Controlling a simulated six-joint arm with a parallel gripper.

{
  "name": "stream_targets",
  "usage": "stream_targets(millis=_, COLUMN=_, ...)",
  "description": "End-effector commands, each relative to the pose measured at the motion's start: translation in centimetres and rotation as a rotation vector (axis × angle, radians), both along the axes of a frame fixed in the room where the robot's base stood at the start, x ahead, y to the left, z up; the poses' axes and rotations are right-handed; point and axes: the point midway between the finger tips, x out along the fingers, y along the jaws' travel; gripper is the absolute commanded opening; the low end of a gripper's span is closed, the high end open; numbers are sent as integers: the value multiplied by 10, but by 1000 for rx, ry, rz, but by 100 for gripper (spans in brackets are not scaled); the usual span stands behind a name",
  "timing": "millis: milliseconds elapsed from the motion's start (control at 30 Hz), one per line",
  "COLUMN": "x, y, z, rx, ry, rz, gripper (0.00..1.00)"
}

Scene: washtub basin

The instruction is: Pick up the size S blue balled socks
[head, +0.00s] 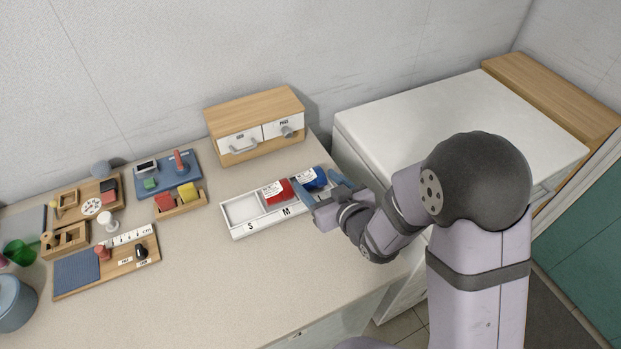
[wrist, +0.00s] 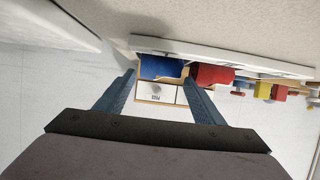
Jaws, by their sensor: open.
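A blue bundle (head: 312,179) with a white label sits in the right part of a white sorting tray (head: 237,232). The label is too small to read. In the wrist view the blue bundle (wrist: 160,67) shows ahead, between the two fingertips. My gripper (head: 322,186) is at the tray's right end with its blue-grey fingers apart; in the wrist view the gripper (wrist: 159,77) is open and empty. A red bundle (head: 278,192) with a white label lies in the middle compartment, marked M. The left compartment, marked S, is empty. My gripper hides the tray's right end.
A wooden cabinet (head: 255,108) with two white drawers stands behind the tray. A red and a yellow block sit in a wooden holder (head: 181,204) to the left, with several boards beyond. A white-topped chest (head: 440,115) is at right. The counter before the tray is clear.

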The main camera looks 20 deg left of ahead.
Motion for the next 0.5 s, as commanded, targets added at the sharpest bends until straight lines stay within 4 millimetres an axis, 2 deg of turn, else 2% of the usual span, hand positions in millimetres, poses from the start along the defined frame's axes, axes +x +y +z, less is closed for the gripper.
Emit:
stream_targets(millis=300, x=20, y=21, z=-13, rx=-1, ry=2, rz=1, gripper=62)
stream_targets(millis=500, x=26, y=27, z=-18, rx=-1, ry=1, rz=0, gripper=62)
